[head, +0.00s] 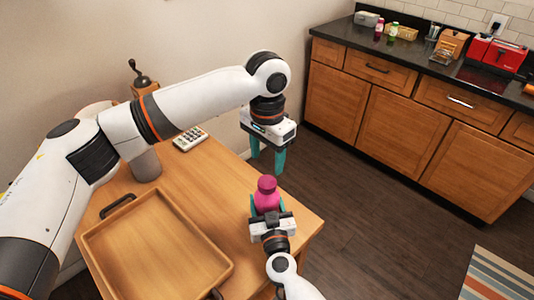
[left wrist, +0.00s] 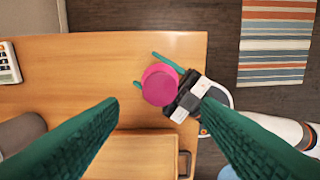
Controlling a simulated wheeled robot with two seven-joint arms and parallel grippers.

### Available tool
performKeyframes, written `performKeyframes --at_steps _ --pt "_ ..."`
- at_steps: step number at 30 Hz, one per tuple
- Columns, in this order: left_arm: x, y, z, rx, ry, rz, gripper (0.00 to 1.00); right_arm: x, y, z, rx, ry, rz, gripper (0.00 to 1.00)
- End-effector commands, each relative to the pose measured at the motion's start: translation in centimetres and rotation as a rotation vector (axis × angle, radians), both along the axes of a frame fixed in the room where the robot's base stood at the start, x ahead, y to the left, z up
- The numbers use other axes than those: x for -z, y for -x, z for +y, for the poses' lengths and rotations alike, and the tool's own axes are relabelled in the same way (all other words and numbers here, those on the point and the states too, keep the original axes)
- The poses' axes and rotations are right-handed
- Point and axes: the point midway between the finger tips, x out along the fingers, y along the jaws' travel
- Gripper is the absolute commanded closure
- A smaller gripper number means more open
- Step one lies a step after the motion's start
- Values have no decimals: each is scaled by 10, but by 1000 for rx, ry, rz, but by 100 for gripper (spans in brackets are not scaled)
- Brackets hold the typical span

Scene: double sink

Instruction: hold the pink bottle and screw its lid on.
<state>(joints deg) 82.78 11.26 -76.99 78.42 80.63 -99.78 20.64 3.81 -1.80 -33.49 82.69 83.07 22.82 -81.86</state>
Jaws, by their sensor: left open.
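The pink bottle (head: 267,202) stands upright near the table's right edge, with a darker pink lid (head: 266,184) on its top. I cannot tell how tightly the lid sits. My right gripper (head: 268,208) has its teal fingers on both sides of the bottle and is shut on it. My left gripper (head: 267,164) is open and empty, pointing down above the bottle and apart from it. In the left wrist view the round pink lid (left wrist: 160,84) shows from above, between and beyond my left fingertips (left wrist: 159,102). The bottle's body is mostly hidden there.
A wooden tray (head: 155,250) with dark handles fills the table's front left. A calculator-like keypad (head: 190,139) and a coffee grinder (head: 143,80) stand at the back. Bare tabletop (head: 222,185) lies between tray and bottle. A counter (head: 440,75) and striped rug (head: 500,275) are at the right.

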Motion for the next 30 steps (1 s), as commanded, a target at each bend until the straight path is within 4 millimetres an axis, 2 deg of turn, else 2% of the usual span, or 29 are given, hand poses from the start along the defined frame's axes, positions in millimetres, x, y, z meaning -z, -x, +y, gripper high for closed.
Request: performKeyframes --at_steps 5,12,18,30 --pt "15 0 0 0 -1 3 42 0 0 0 0 0 0 100" --pt "53 0 1 1 -3 1 42 0 0 0 0 0 0 100" --pt "74 0 0 1 0 1 42 0 0 0 0 0 0 100" --pt "80 0 0 2 -1 1 43 0 0 0 0 0 0 100"
